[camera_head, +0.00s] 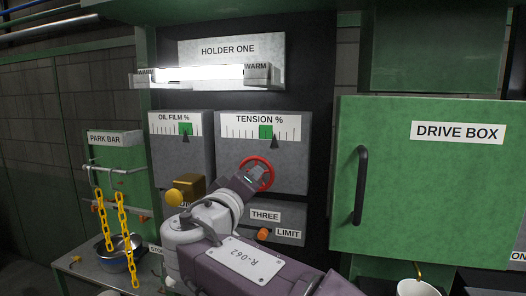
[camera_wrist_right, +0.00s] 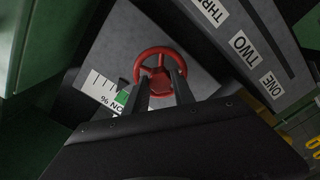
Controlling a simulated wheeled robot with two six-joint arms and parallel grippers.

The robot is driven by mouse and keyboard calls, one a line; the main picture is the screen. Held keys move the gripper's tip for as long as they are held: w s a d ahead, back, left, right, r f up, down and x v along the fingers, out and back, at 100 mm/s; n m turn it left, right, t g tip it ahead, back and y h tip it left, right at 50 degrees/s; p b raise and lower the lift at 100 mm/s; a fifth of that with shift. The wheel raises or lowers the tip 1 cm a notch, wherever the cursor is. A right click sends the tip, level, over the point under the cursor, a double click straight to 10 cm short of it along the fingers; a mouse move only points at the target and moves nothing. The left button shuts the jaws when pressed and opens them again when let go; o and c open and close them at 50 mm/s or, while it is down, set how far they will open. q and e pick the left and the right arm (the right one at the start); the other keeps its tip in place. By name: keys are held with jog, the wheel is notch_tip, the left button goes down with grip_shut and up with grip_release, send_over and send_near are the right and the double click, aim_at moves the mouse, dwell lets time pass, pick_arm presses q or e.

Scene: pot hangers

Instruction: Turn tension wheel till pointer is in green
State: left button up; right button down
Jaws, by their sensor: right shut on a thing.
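The red tension wheel (camera_head: 266,164) sits on the front of the grey TENSION % box (camera_head: 295,178). It also shows in the right wrist view (camera_wrist_right: 155,52). My right gripper (camera_head: 254,176) is at the wheel, and in the right wrist view its two fingers (camera_wrist_right: 161,76) are shut on the wheel's near part. The tension gauge (camera_head: 290,122) has a green band (camera_head: 265,131) and a dark pointer (camera_head: 275,142). The pointer's tip is at the right edge of the green band or just past it; I cannot tell exactly. My left gripper is not in view.
The OIL FILM % gauge (camera_head: 168,122) stands left of the tension box. A yellow-brown knob (camera_head: 183,191) is below it. An orange knob (camera_head: 263,234) is below the wheel. The green DRIVE BOX (camera_head: 430,190) with a black handle (camera_head: 361,185) is at right. Yellow chains (camera_head: 123,225) hang at left.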

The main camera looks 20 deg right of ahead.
jog(key=n, duration=1.4)
jog(key=c, duration=1)
grip_release()
jog(key=shift+c, duration=0.2)
